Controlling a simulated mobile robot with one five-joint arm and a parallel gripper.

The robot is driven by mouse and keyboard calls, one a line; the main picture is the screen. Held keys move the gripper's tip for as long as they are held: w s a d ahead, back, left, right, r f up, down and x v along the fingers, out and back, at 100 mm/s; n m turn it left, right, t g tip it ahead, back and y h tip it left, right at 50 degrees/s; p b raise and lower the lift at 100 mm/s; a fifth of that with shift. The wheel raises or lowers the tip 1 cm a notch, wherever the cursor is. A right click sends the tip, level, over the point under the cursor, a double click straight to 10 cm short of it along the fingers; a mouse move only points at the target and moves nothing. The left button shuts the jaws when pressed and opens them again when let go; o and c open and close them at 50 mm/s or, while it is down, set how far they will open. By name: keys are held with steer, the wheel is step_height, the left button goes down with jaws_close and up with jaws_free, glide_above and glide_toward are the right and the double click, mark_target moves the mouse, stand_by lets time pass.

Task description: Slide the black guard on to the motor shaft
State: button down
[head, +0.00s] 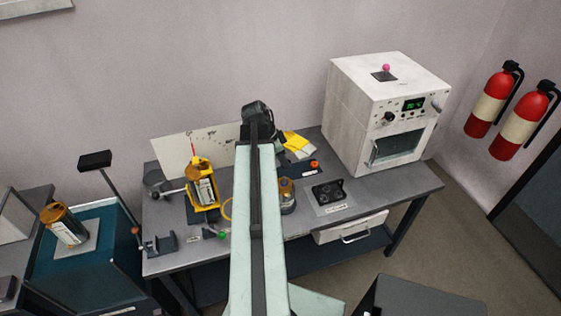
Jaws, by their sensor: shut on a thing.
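My arm reaches up the middle of the picture, over the bench. My gripper (257,114) is at its far end, dark and small, seen from behind, and it is shut on a dark thing. The fingertips and most of what they hold are hidden, so I cannot tell if this is the black guard. A black part (328,192) lies on a pale labelled mat to the right of my arm. A brass and grey round unit (287,195) stands right beside my arm; I cannot tell if it is the motor. No shaft is clearly visible.
The grey bench (405,190) carries a yellow unit (203,187), a small vise (160,244), yellow cloths (298,144) and a white oven (385,115). An open drawer (350,228) juts from the front.

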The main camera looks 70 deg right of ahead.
steer(key=shift+w+a, duration=0.1)
steer(key=shift+w, duration=0.1)
steer(key=shift+w+f, duration=0.1)
steer(key=shift+f, duration=0.15)
step_height(320, 180, down, 5)
steer(key=b, duration=0.6)
steer(key=shift+f, duration=0.2)
steer(key=shift+f, duration=0.15)
stand_by(0.8)
steer(key=shift+f+b, duration=0.35)
steer(key=shift+b, duration=0.1)
steer(key=shift+f+b, duration=0.8)
steer(key=c, duration=0.9)
jaws_free()
steer(key=shift+c, duration=0.2)
steer(key=shift+r, duration=0.1)
